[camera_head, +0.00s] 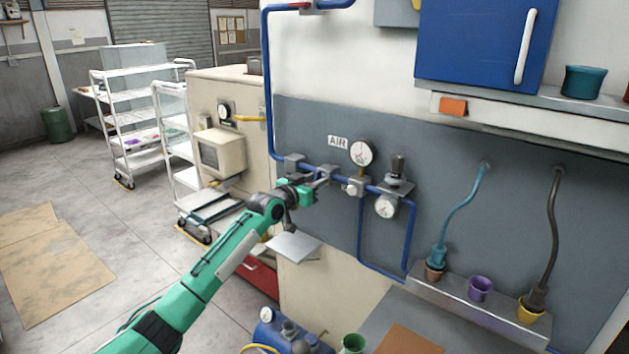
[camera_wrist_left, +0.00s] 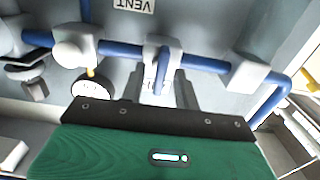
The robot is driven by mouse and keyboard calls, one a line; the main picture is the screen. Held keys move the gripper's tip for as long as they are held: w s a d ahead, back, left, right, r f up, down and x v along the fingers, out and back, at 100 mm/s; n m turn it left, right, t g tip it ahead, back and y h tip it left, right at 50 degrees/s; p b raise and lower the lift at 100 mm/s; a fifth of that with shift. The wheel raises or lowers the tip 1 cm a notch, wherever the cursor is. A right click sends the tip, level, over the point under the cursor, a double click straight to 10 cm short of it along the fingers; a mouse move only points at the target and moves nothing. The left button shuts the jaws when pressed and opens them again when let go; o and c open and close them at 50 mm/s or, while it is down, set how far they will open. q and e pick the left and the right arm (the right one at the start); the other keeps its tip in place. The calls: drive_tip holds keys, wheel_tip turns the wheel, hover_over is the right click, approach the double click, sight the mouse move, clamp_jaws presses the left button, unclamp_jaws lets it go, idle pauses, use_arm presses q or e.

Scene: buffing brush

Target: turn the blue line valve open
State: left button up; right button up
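The blue line (camera_head: 335,171) runs along the grey wall panel, under an "AIR" label. Its valve (camera_wrist_left: 163,50) shows in the left wrist view as a pale grey body on the blue pipe. A short blue handle (camera_wrist_left: 159,80) points from it toward my palm. My left gripper (camera_head: 322,179) is at the valve in the head view and hides most of it. In the wrist view the left gripper's grey fingers (camera_wrist_left: 165,92) stand on either side of the handle, with a gap between them. My right gripper is in neither view.
A dial gauge (camera_head: 361,153) and a lower gauge (camera_head: 386,207) sit right of the valve. A metal shelf (camera_head: 470,303) holds several cups at the lower right. A blue cabinet (camera_head: 478,45) hangs above. White carts (camera_head: 135,120) stand at the left.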

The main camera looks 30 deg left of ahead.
use_arm(q)
clamp_jaws()
drive_tip(key=n+p, duration=0.1)
drive_tip(key=n, duration=0.5)
drive_tip(key=n+p, duration=0.2)
drive_tip(key=n, duration=0.4)
drive_tip(key=n+p, duration=0.2)
drive_tip(key=n, duration=0.3)
drive_tip(key=shift+a+f+n, duration=0.25)
drive_tip(key=shift+n, duration=0.15)
idle(0.3)
unclamp_jaws()
drive_tip(key=shift+s, duration=0.1)
